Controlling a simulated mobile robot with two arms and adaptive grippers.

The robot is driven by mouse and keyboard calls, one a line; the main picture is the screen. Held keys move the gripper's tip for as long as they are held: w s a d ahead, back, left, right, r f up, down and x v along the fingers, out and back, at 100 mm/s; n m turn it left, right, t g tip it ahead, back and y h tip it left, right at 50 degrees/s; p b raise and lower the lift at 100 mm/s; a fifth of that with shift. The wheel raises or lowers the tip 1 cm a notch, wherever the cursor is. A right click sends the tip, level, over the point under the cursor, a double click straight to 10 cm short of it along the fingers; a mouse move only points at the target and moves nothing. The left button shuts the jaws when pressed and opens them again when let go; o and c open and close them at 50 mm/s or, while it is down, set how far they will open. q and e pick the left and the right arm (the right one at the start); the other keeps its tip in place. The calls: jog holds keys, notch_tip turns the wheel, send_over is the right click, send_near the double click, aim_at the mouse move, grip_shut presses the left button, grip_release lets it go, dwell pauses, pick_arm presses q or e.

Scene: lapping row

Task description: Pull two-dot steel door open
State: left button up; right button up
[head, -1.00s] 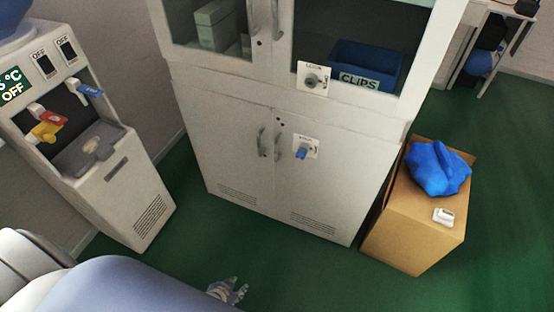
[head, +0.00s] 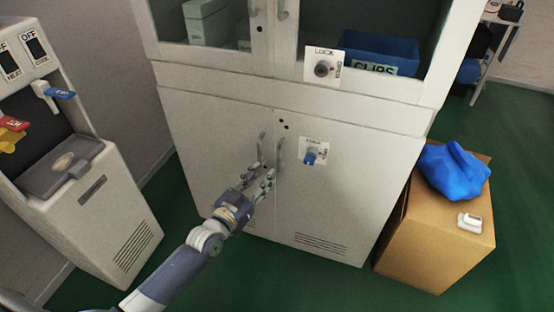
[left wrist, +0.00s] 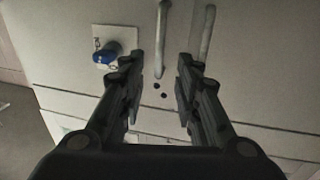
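The two-dot steel door (head: 335,200) is the lower right door of a pale cabinet. Two dark dots (head: 283,124) mark its top left corner, and it stands closed. Its grey bar handle (head: 281,151) is upright at its left edge. The handle also shows in the left wrist view (left wrist: 161,40), between the two fingers and ahead of them. My left gripper (head: 257,179) is open and empty in front of the lower doors, near the handles. A lock plate with a blue knob (head: 310,158) sits right of the handle. My right gripper is not in view.
The lower left door's handle (head: 261,146) is close beside. A water dispenser (head: 105,190) stands at the left. A cardboard box (head: 430,245) with a blue bag (head: 455,170) and a small white item (head: 469,222) stands at the right. Green floor lies between.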

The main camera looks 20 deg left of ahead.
aim_at(279, 168)
pick_arm(q)
jog(key=shift+b+x, duration=1.1)
jog(key=shift+x, duration=3.95)
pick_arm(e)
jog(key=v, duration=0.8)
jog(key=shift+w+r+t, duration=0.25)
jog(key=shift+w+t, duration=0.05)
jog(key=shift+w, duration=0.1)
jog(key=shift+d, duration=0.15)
pick_arm(q)
grip_shut()
